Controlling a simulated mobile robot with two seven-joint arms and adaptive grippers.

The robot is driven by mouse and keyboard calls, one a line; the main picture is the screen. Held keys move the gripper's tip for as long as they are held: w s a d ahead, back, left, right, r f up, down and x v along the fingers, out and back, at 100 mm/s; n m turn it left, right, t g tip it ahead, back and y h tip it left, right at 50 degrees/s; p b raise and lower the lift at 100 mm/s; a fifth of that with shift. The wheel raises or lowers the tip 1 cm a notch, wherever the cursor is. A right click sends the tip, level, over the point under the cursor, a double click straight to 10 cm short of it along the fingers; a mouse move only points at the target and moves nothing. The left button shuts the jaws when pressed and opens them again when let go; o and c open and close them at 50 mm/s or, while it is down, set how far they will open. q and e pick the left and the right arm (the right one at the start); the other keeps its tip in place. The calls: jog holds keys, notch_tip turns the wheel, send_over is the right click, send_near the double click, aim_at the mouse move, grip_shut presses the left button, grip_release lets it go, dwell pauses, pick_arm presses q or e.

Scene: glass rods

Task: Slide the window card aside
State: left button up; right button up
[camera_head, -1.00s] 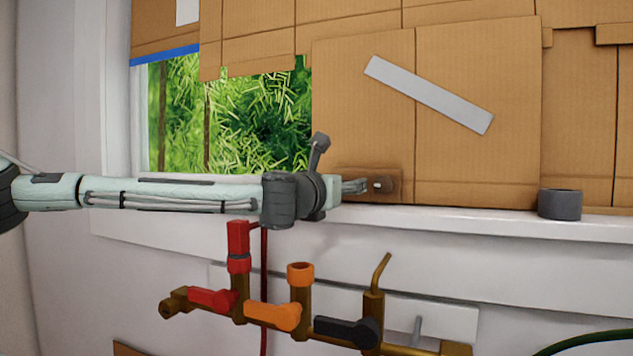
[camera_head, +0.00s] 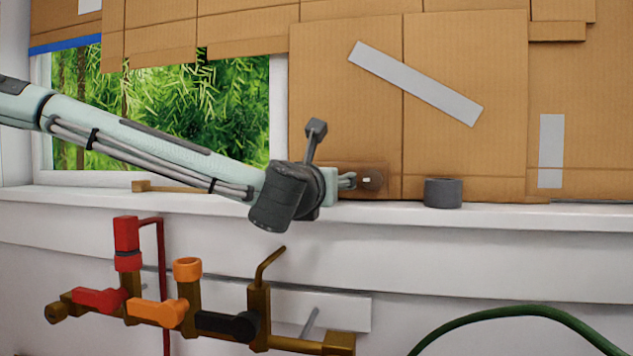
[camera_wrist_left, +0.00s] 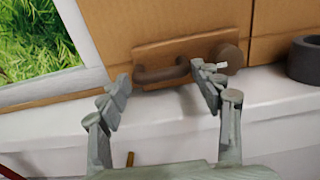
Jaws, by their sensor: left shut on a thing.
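The window card (camera_head: 462,165) is a large brown cardboard panel with a slanted grey strip of tape (camera_head: 415,84). It stands upright on the sill, to the right of the uncovered pane (camera_head: 225,105), which shows green foliage. A brown handle plate (camera_head: 352,167) is fixed at the card's lower left. In the left wrist view, the curved handle (camera_wrist_left: 162,73) and a round knob (camera_wrist_left: 228,57) show on this plate. My right gripper is out of view.
A grey tape roll (camera_head: 443,193) stands on the sill (camera_head: 480,216) in front of the card. A small wooden stick (camera_head: 180,187) lies on the sill at left. Below are brass pipes with a black valve lever (camera_head: 228,325) and a green hose (camera_head: 520,312).

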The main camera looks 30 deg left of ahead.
pick_arm(q)
jog(key=shift+d+r, duration=0.1)
jog(key=shift+d, duration=0.05)
jog(key=o, duration=1.7)
jog(key=shift+w+d, duration=0.15)
jog(key=v, duration=0.7)
jog(key=shift+s, duration=0.3)
